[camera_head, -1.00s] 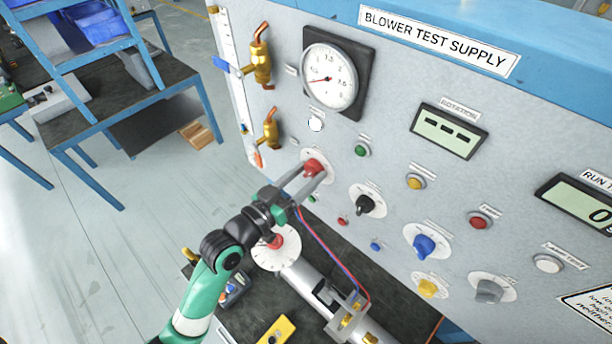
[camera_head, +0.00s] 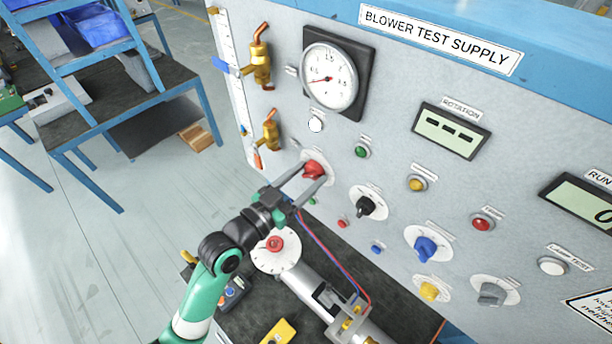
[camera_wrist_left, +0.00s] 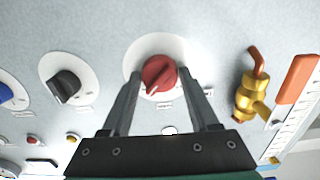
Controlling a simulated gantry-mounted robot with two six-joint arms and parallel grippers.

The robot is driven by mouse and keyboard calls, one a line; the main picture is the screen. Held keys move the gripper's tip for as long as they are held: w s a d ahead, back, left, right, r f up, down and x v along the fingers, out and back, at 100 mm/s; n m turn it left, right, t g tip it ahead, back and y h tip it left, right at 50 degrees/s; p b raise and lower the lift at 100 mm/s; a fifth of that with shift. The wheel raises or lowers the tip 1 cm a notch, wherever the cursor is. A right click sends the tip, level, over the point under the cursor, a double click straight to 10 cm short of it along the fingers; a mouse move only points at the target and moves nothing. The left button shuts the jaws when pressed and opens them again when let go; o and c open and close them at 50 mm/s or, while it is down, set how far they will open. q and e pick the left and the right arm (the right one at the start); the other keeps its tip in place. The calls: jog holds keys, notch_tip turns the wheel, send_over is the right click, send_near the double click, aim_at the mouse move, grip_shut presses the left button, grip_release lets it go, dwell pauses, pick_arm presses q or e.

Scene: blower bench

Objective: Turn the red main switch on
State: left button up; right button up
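The red main switch (camera_head: 314,169) is a red rotary knob on a white round plate at the left part of the grey panel. It also shows in the left wrist view (camera_wrist_left: 158,74), with its pointer toward the lower left. My left gripper (camera_head: 304,180) is at the knob. My right gripper is in neither view.
A black knob (camera_head: 367,206) sits right of the switch, a blue knob (camera_head: 426,248) further right. A gauge (camera_head: 331,78) is above. Brass valves (camera_head: 270,132) are at the panel's left edge. A pipe with a white disc (camera_head: 277,262) lies below on the bench.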

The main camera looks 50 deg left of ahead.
pick_arm(q)
jog(key=o, duration=0.3)
jog(key=shift+o, duration=0.2)
jog(key=s+d, duration=0.1)
jog(key=s, duration=1)
jog(key=shift+s, duration=0.3)
